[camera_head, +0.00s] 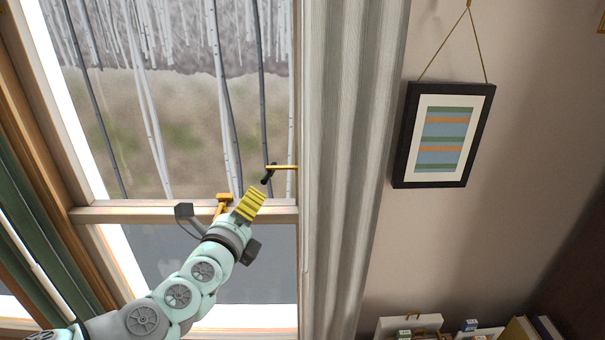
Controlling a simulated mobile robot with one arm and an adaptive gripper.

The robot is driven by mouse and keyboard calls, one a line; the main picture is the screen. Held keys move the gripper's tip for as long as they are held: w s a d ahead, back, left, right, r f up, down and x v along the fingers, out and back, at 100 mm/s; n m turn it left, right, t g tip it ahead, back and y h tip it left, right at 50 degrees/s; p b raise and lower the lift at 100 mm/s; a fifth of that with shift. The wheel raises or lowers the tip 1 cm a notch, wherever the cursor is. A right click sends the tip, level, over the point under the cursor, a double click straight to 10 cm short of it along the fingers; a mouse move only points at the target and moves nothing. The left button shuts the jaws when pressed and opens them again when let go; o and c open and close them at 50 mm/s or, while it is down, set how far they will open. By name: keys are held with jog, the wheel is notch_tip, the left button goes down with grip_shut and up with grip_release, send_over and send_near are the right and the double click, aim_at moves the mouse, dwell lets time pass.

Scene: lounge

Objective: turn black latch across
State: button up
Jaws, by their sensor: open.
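A small black latch piece (267,175) shows against the window glass, left of the curtain, with a thin brass bar (284,167) running right from it. A brass-coloured fitting (223,203) stands on the window's middle rail. My gripper (218,208) reaches up from the lower left and is open. A grey finger part shows on its left and a yellow ribbed part on its right. The brass fitting appears between them in the picture; I cannot tell the depth. The yellow part is below and left of the black piece, with a visible gap between them. The gripper looks empty.
The wooden middle rail (120,214) crosses behind my gripper. A pale curtain (345,150) hangs close to the right of the brass bar. A framed picture (400,140) hangs on the wall farther right. Books (525,329) and small items stand at the lower right.

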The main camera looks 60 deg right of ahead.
aim_at(269, 174)
jog(key=x, duration=1.1)
jog(key=shift+f, duration=0.1)
jog(key=shift+b+x, duration=0.6)
jog(key=shift+x, duration=0.35)
grip_shut()
